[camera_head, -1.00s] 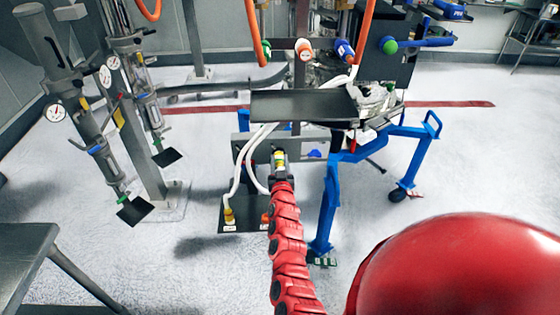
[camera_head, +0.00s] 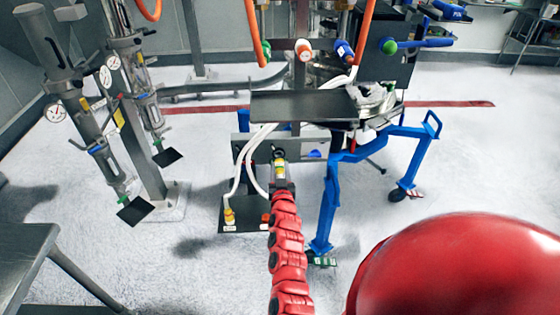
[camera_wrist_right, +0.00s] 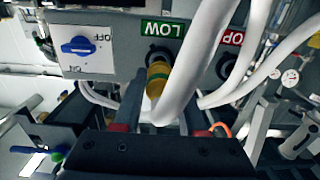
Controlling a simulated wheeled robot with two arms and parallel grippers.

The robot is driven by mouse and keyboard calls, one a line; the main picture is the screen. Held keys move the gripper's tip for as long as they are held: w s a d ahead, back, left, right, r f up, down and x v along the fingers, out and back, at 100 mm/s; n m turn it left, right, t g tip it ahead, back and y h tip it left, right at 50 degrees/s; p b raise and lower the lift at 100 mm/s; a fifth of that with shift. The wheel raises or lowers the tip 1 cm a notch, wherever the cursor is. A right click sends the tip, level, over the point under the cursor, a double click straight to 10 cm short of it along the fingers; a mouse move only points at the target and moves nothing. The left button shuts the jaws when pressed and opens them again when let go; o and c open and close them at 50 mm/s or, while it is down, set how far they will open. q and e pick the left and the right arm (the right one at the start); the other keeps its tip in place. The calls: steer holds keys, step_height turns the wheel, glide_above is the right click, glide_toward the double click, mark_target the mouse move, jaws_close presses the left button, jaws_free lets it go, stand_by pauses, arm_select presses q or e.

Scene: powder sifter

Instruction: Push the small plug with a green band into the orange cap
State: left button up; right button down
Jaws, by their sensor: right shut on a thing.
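A small yellow plug with a green band (camera_head: 280,169) is held in my right gripper (camera_head: 280,178), upright in front of the grey panel under the table. In the right wrist view, the plug (camera_wrist_right: 157,78) sits between the two dark fingers and points at a dark round port (camera_wrist_right: 158,54) below the green LOW label. A white hose crosses in front of the plug, so I cannot tell whether it touches the port. An orange cap-like end (camera_head: 304,47) shows on a pipe at the back. An orange fitting (camera_head: 266,218) sits on the dark floor plate. My left gripper is not in view.
White hoses (camera_head: 238,178) loop beside my right arm. A blue stand (camera_head: 328,195) is close on its right. A blue OFF switch (camera_wrist_right: 77,46) and red label (camera_wrist_right: 232,38) flank the port.

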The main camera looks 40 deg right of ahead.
steer(key=shift+v, duration=1.3)
